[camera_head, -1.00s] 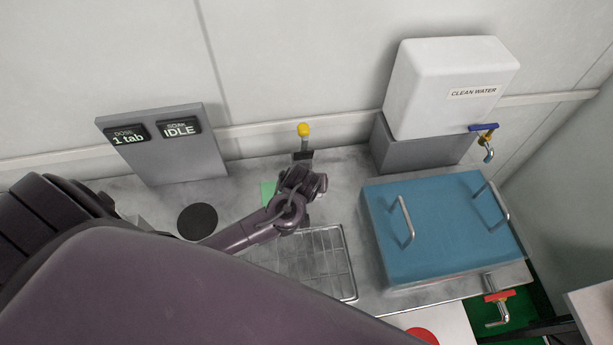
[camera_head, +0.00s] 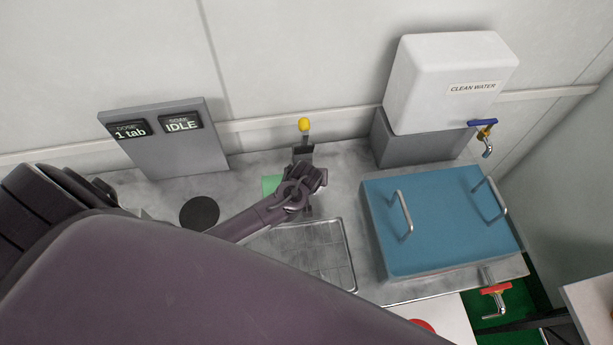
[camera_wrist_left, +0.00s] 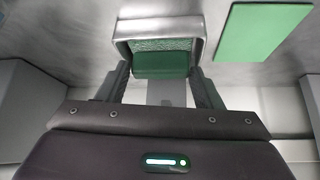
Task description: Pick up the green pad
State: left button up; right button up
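A flat green square (camera_head: 270,185) lies on the counter, partly hidden behind my left gripper in the head view. It shows as a plain green sheet (camera_wrist_left: 262,32) at upper right in the left wrist view. A second green piece, a block (camera_wrist_left: 160,66), sits in a grey open-fronted housing (camera_wrist_left: 155,27) ahead of my left gripper (camera_wrist_left: 161,80). I cannot tell which green piece is the pad. The left fingers are apart, one on each side of the block's front; contact is unclear. The head view shows the gripper (camera_head: 309,180) low over the counter. My right gripper is out of view.
A yellow-topped lever (camera_head: 304,125) stands just behind the gripper. A wire rack (camera_head: 318,258) lies in front. A blue lidded box (camera_head: 440,235) and water tank (camera_head: 445,85) stand right. A display panel (camera_head: 170,150) and black disc (camera_head: 199,213) are left.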

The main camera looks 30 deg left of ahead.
pick_arm(q)
jog(key=c, duration=0.6)
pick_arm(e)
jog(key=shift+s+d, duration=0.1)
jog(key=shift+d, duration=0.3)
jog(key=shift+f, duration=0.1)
